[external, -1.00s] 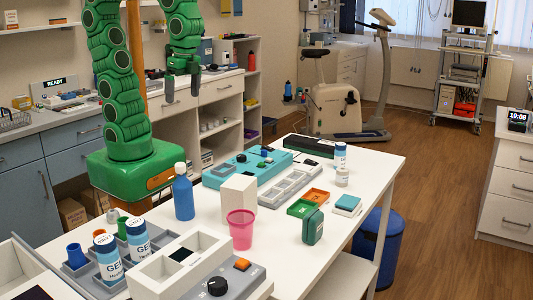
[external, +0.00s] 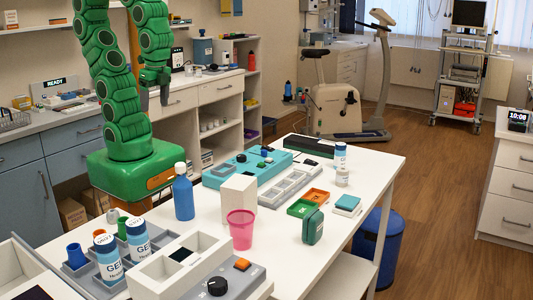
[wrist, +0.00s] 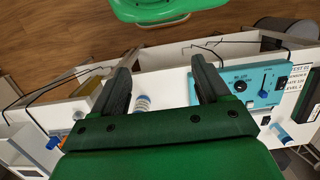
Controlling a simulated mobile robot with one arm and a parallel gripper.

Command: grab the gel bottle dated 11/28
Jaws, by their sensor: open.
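Two white gel bottles with blue labels stand together at the front left of the table in the external view, a left one (external: 109,262) and a right one (external: 138,243). Both caps carry small dark print, too small to read for sure, so I cannot tell which is dated 11/28. My gripper (external: 154,98) is raised behind the table at upper left, apart from the bottles. In the wrist view its two fingers (wrist: 162,72) are spread with nothing held. A small blue-and-white striped object (wrist: 141,103) shows beyond them; I cannot tell what it is.
A grey tray (external: 75,282) surrounds the bottles, beside a white compartment box (external: 155,270). A blue bottle (external: 183,196), a white block (external: 238,198) and a pink cup (external: 240,230) stand nearby. A teal panel (external: 235,172) lies behind.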

